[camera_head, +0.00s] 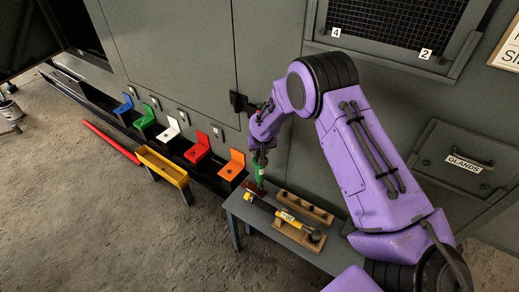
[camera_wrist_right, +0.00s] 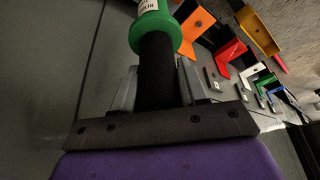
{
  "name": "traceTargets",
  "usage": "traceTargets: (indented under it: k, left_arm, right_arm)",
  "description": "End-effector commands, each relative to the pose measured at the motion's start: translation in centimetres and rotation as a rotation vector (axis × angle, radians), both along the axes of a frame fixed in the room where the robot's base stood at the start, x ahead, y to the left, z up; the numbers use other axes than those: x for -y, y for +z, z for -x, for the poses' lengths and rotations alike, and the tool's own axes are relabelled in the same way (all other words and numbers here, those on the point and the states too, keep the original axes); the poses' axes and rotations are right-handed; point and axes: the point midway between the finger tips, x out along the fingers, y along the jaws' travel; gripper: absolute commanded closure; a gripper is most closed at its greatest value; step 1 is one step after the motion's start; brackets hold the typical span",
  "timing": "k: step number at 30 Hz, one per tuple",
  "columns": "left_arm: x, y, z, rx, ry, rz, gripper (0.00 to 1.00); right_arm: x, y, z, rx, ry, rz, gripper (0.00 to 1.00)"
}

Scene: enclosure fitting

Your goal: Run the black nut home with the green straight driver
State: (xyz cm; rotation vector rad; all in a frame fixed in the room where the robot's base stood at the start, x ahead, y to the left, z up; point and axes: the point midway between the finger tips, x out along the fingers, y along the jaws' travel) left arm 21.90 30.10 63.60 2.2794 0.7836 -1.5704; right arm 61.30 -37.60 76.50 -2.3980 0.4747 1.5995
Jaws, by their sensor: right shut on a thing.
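My right gripper (camera_head: 262,151) is shut on the dark grip of the green driver (camera_head: 260,172), which hangs with its green part downward over the left end of the small grey table. In the right wrist view the green part (camera_wrist_right: 155,28) is beyond my right gripper (camera_wrist_right: 155,85), whose two metal fingers flank the dark grip. A red piece (camera_head: 253,188) shows just under the driver; I cannot tell whether they touch. I cannot make out the black nut for certain. My left gripper is not in view.
The grey table (camera_head: 250,211) carries wooden blocks (camera_head: 297,236) and a yellow-and-black tool (camera_head: 285,215). Coloured brackets, including an orange one (camera_head: 232,166), line the cabinet foot beside a yellow trough (camera_head: 162,166). A mesh panel (camera_head: 395,22) with labels 4 and 2 is above.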

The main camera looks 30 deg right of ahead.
Motion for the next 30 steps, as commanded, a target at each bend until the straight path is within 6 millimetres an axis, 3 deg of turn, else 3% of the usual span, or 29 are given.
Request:
traceTargets:
  k: [30]
  left_arm:
    - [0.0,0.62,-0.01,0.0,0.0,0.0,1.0]
  right_arm:
    - [-0.05,0.11,0.08,0.003,0.001,0.001,1.0]
